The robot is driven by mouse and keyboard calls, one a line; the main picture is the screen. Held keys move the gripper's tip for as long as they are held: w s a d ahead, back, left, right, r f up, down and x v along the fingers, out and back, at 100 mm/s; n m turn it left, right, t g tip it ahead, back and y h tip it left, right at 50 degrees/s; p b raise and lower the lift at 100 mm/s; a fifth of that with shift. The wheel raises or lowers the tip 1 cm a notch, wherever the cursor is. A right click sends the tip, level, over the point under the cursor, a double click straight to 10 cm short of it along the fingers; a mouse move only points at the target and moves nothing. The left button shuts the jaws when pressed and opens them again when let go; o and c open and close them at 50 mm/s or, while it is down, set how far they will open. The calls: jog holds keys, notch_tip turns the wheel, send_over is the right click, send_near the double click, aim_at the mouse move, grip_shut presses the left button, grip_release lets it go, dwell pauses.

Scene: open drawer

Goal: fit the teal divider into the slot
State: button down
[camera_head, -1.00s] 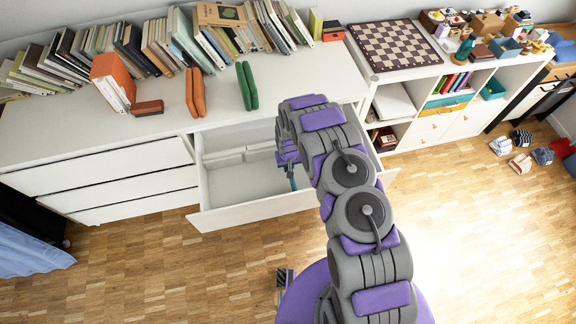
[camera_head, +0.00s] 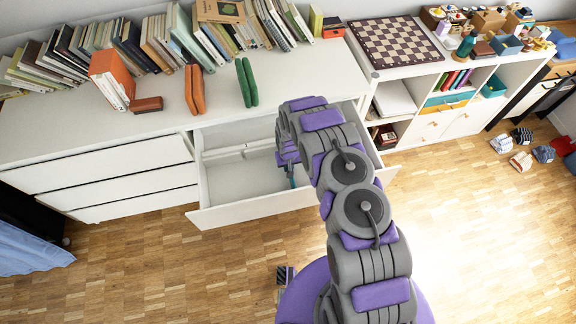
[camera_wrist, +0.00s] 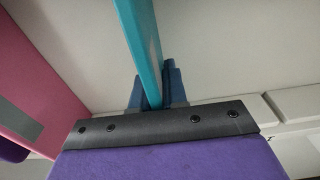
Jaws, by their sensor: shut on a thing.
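The teal divider (camera_wrist: 140,40) is a thin flat panel that runs up out of the wrist view, slightly tilted there. My gripper (camera_wrist: 155,90) is shut on it, with blue fingers on both sides. In the head view, a small bit of the teal divider (camera_head: 292,183) shows beneath my gripper (camera_head: 289,160), inside the open drawer (camera_head: 255,210). My arm hides the drawer's right part. White rail pieces (camera_wrist: 295,102) lie across the drawer, with a narrow gap between two of them right of my gripper. I cannot see the divider's lower edge against the slot.
A pink panel (camera_wrist: 40,75) with a grey patch stands left of the divider in the wrist view. Books, an orange object (camera_head: 195,92) and a green one (camera_head: 247,85) stand on the white dresser top (camera_head: 60,130). The drawer's left part has free room.

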jog(key=c, duration=1.1)
grip_release()
jog(key=r+p, duration=0.1)
jog(key=r, duration=0.4)
jog(key=r+p, duration=0.1)
jog(key=r, duration=0.5)
jog(key=s+r+p, duration=0.1)
jog(key=r, duration=0.5)
jog(key=shift+d+r, duration=0.1)
